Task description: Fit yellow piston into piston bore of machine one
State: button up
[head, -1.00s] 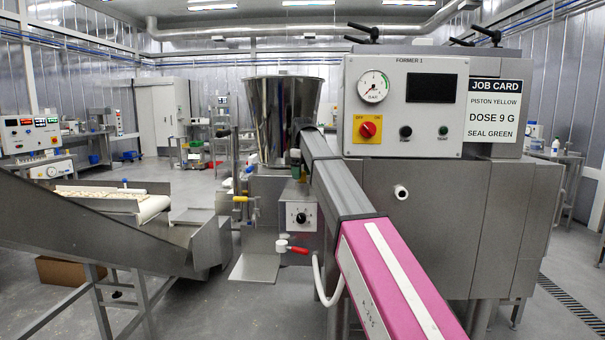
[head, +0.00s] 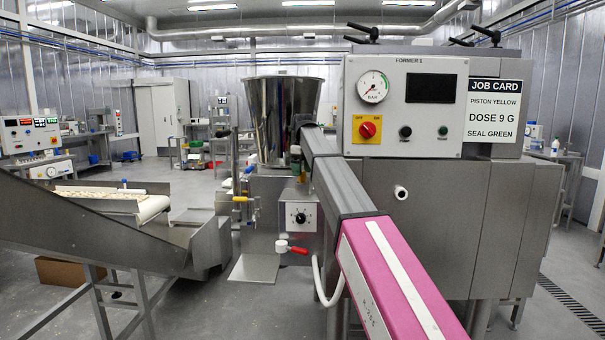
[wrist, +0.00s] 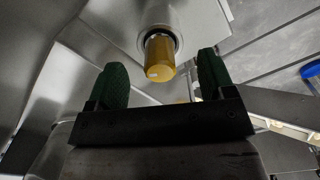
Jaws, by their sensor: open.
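In the wrist view the yellow piston (wrist: 160,58) sits with one end inside a round dark-rimmed bore (wrist: 176,36) in a metal housing. Its other end sticks out toward my gripper. My gripper (wrist: 163,77) is open, with one green finger on each side of the piston and a gap to both. Machine one is the steel machine labelled FORMER 1 (head: 409,62) in the head view. My arm hides part of its filling unit there, and I cannot make out the piston or my gripper's fingers clearly in that view.
A steel hopper (head: 281,120) stands above the filling unit. A dial box (head: 299,217) and a red-handled valve (head: 298,250) are below it. A conveyor (head: 130,205) is at the left. The job card (head: 494,111) reads piston yellow, dose 9 g, seal green.

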jog(key=shift+w+a+r, duration=0.1)
jog(key=shift+r, duration=2.7)
jog(key=shift+f, duration=0.1)
